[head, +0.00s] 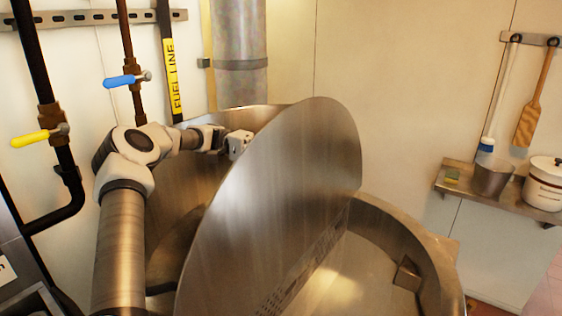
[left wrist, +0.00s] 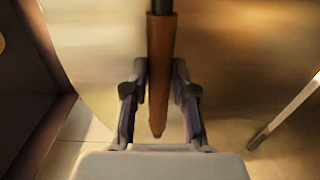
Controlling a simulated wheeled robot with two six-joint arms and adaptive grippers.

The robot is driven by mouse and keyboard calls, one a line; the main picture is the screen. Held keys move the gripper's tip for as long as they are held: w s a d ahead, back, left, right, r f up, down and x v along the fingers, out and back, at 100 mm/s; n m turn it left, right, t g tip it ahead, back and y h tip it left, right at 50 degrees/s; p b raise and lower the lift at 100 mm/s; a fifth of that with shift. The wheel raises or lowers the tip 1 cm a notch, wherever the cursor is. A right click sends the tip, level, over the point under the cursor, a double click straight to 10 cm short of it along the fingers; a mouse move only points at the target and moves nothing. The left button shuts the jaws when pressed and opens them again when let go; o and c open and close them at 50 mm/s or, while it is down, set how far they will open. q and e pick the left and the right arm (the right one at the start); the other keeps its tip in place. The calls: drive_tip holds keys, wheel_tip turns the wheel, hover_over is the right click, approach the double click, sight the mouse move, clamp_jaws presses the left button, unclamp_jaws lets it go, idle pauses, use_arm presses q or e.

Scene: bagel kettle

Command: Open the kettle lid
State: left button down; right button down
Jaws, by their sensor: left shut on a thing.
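The kettle lid (head: 285,190) is a large brushed-metal disc raised steeply from the kettle (head: 435,260). The kettle's interior shows to the right of the lid, with a perforated strip inside. My left arm comes in from the left, and its gripper (head: 238,144) is at the lid's left side, with its fingertips hidden in the head view. In the left wrist view my left gripper (left wrist: 160,80) is shut on a brown wooden-looking handle (left wrist: 158,108) with a dark rod at its top. My right gripper is in neither view.
Pipes with a yellow valve lever (head: 30,139) and a blue one (head: 119,81) run along the left wall. A vertical metal duct (head: 240,50) stands behind the kettle. A shelf (head: 455,187) at right holds a metal cup (head: 492,178) and a white tub (head: 543,184).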

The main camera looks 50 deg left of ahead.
use_arm(q)
drive_tip(key=shift+f, duration=0.45)
drive_tip(key=c, duration=1.2)
unclamp_jaws()
drive_tip(key=shift+s, duration=0.1)
drive_tip(key=shift+o, duration=1.3)
drive_tip(key=shift+a, duration=0.1)
drive_tip(key=shift+w+a+f, duration=0.1)
drive_tip(key=shift+w+a, duration=0.05)
drive_tip(key=shift+w, duration=0.1)
drive_tip(key=shift+o, duration=1.2)
wheel_tip(320, 180, up, 6)
drive_tip(key=shift+w+a+r, duration=0.15)
drive_tip(key=shift+w+r, duration=0.1)
drive_tip(key=r, duration=0.4)
drive_tip(key=shift+s+d, duration=0.3)
drive_tip(key=shift+s, duration=0.1)
drive_tip(key=shift+c, duration=1.2)
drive_tip(key=shift+w+a+f, duration=0.2)
drive_tip(key=shift+a+f, duration=0.05)
drive_tip(key=shift+f, duration=0.05)
